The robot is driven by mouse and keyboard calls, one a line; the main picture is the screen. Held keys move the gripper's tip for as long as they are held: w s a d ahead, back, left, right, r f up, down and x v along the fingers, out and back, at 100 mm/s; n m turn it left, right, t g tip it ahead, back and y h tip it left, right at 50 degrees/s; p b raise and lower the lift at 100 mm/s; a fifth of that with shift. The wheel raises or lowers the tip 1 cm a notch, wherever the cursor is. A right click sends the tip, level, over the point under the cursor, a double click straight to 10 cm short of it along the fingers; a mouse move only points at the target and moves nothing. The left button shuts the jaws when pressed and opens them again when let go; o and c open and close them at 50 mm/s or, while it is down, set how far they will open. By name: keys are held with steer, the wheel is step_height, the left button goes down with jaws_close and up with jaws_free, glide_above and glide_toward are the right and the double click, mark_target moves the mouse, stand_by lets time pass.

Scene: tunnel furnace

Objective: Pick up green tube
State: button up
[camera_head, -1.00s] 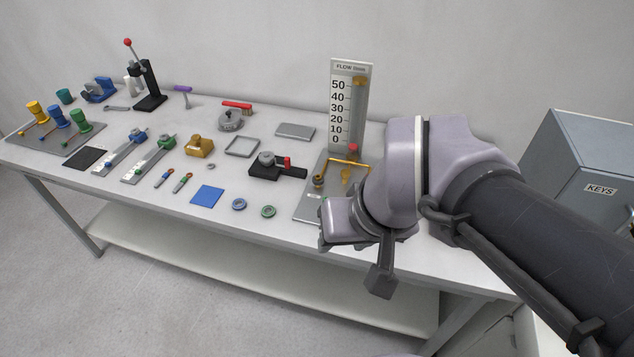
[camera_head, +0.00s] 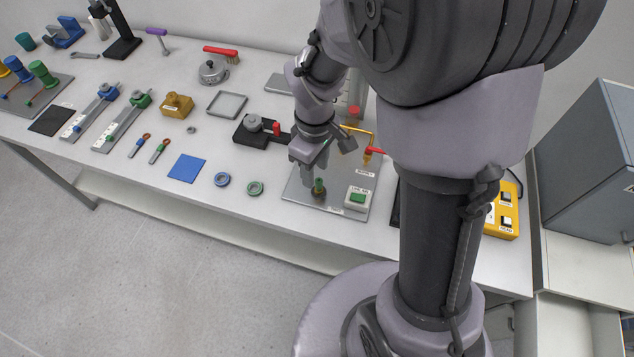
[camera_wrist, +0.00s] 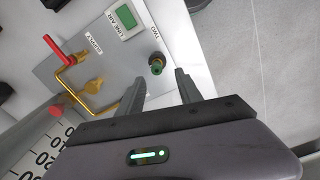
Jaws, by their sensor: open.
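A short green tube (camera_head: 319,186) stands upright on a brass fitting (camera_head: 319,194) at the front left of the grey plate (camera_head: 345,208). In the wrist view the green tube (camera_wrist: 157,60) is seen nearly end-on and looks dark with a green edge. My gripper (camera_head: 313,168) is above and just behind it, pointing down. In the wrist view my gripper (camera_wrist: 160,82) is open and empty, its two fingers apart, with the tube just beyond the tips and roughly between them. I cannot tell the exact gap to the tube.
A green-button box (camera_head: 357,199) labelled LINE AIR and a brass pipe with a red handle (camera_head: 374,151) share the plate. A green ring (camera_head: 255,188) and a blue ring (camera_head: 222,180) lie to the left. A yellow box (camera_head: 502,215) stands at right.

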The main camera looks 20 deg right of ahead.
mark_target(319, 180)
steer(key=f+b, duration=0.1)
steer(key=f, duration=0.2)
steer(key=f+b, duration=0.1)
steer(key=f, duration=0.1)
steer(key=shift+s+d+f+b, duration=0.1)
steer(key=shift+s+d+b, duration=0.1)
steer(key=shift+d+b, duration=0.15)
steer(key=shift+c, duration=0.6)
jaws_close()
steer(key=shift+r, duration=0.2)
